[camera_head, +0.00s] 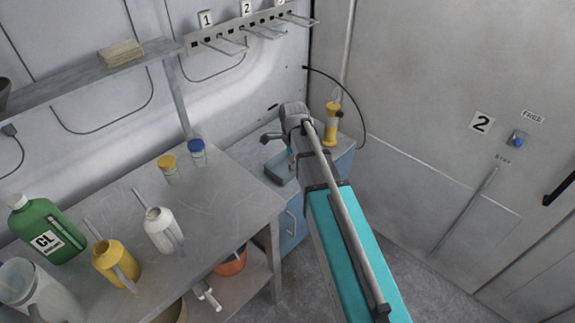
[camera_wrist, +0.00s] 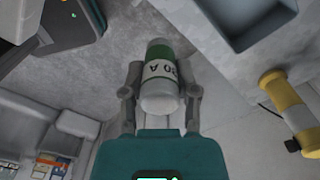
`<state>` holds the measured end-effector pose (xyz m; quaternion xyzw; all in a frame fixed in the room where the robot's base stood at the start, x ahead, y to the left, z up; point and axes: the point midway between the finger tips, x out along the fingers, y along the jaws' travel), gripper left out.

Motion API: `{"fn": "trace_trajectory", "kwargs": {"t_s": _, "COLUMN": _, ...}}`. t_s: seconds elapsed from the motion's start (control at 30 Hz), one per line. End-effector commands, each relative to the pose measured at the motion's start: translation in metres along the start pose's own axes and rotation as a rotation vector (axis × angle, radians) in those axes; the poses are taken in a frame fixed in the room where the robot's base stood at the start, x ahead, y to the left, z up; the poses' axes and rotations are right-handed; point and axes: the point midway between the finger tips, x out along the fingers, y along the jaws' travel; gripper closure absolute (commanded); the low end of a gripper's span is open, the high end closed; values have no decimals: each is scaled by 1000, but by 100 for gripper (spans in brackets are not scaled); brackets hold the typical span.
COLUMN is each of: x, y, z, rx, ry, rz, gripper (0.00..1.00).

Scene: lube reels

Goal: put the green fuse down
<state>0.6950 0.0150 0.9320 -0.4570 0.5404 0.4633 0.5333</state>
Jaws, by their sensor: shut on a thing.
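The green fuse (camera_wrist: 160,52) is a cylinder with a green band, a white label with dark print and a grey end. In the wrist view it sits between the two fingers of my gripper (camera_wrist: 160,82), which is shut on it. In the head view my arm's end is over the blue cabinet at the back corner. The fuse cannot be made out there, and my gripper is mostly hidden by the arm.
A grey-blue tray (camera_head: 283,166) lies on the blue cabinet (camera_head: 292,222); its edge also shows in the wrist view (camera_wrist: 232,42). A yellow cylinder (camera_head: 333,122) stands behind. The metal bench (camera_head: 225,205) at left holds several bottles. A hook rack (camera_head: 250,32) hangs above.

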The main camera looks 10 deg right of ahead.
Motion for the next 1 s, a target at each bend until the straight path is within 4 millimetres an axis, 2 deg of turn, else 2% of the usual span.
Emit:
{"fn": "trace_trajectory", "kwargs": {"t_s": 0.47, "x": 38, "y": -82, "z": 15, "rx": -1, "ry": 0, "rz": 0, "gripper": 100}}
{"fn": "trace_trajectory", "kwargs": {"t_s": 0.8, "x": 72, "y": -107, "z": 19, "rx": -1, "ry": 0, "rz": 0, "gripper": 100}}
{"fn": "trace_trajectory", "kwargs": {"t_s": 1.0, "x": 83, "y": -118, "z": 21, "rx": -2, "ry": 0, "rz": 0, "gripper": 100}}
